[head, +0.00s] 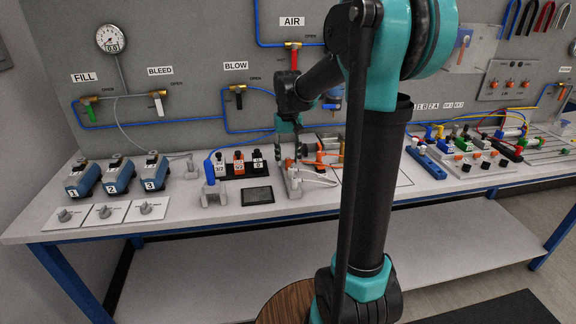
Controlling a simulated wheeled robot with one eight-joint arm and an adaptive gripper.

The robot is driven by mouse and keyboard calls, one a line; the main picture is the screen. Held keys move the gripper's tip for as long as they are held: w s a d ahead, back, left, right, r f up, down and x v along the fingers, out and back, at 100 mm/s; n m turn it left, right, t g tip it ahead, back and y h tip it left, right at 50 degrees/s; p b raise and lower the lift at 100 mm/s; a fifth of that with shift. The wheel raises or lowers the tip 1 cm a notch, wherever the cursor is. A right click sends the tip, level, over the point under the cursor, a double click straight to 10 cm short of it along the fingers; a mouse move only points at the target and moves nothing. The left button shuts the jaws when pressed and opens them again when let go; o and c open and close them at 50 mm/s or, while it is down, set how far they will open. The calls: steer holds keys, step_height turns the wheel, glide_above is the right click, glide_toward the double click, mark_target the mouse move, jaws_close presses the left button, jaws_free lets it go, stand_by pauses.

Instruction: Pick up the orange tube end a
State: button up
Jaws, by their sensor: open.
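My gripper (289,155) points down above the middle of the bench, its two dark fingers apart. It hangs over a small pale fixture (293,188) with thin tubes. Orange pieces show close by: a bright orange part (319,155) stands just right of the fingers, beside a metal cylinder. Which of these is the orange tube's end a is too small to tell. Nothing is clearly seen between the fingers.
Left of the fixture stand a block with a blue handle (209,173), a row of labelled valves (239,163) and a dark display (257,196). Numbered blue units (118,177) stand at the left. Right of my arm is a board of colored connectors (470,150). The front edge is clear.

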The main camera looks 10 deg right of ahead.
mark_target(288, 159)
steer(key=shift+f, duration=0.9)
steer(key=shift+c, duration=0.2)
jaws_close()
steer(key=shift+r, duration=0.15)
step_height(288, 159, up, 20)
